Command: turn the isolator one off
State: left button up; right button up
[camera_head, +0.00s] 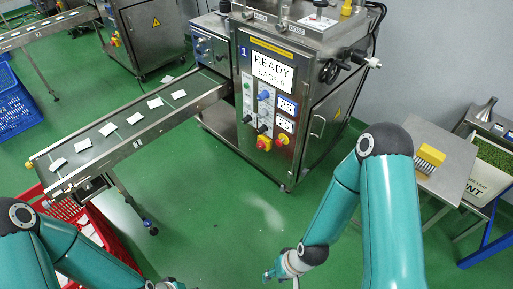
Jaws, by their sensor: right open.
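Machine one (300,95), a steel cabinet marked "1" with a READY display (271,66), stands at top centre. Low on its front panel are two red-and-yellow controls, a left one (263,143) and a right one (282,140). They are too small for me to tell which is the isolator or how it is turned. My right gripper (283,272) is open and empty at the bottom centre, over the green floor, well apart from the panel. My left gripper (168,285) is partly cut off at the bottom edge, and its jaws cannot be made out.
A conveyor (130,131) with several white teabags runs left from the machine, with a red crate (100,226) below its end. A steel table (445,173) with a yellow brush (430,156) stands at right. The floor (235,210) before the panel is clear.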

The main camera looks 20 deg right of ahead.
aim_at(261, 145)
jog(key=u, duration=0.05)
jog(key=i, duration=1)
jog(key=z, duration=0.1)
